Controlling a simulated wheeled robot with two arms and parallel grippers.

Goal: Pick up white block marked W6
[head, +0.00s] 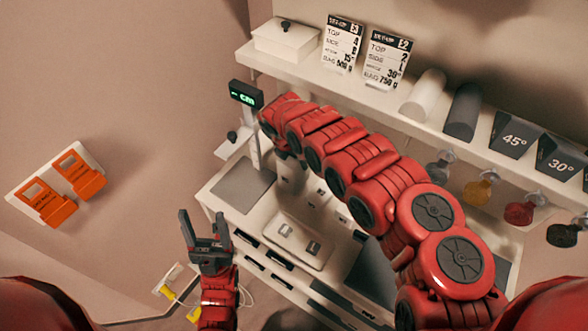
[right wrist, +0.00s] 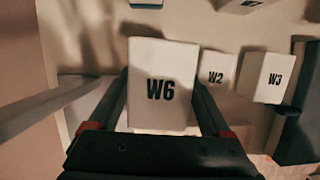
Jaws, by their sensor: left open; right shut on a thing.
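The white block marked W6 (right wrist: 160,62) fills the middle of the right wrist view, its label facing the camera. My right gripper (right wrist: 160,112) is shut on it, with one dark finger along each side. W6 looks larger than its neighbours there; I cannot tell whether it is clear of the surface below. My left gripper (head: 206,232) is open and empty, pointing up in front of the bench.
White blocks W2 (right wrist: 216,75) and W3 (right wrist: 267,77) stand right of W6. Another block (right wrist: 240,5) is cut off at the top. In the head view, a grey pad (head: 242,186) and a tray (head: 290,250) with small pieces lie on the bench, below a shelf (head: 390,110).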

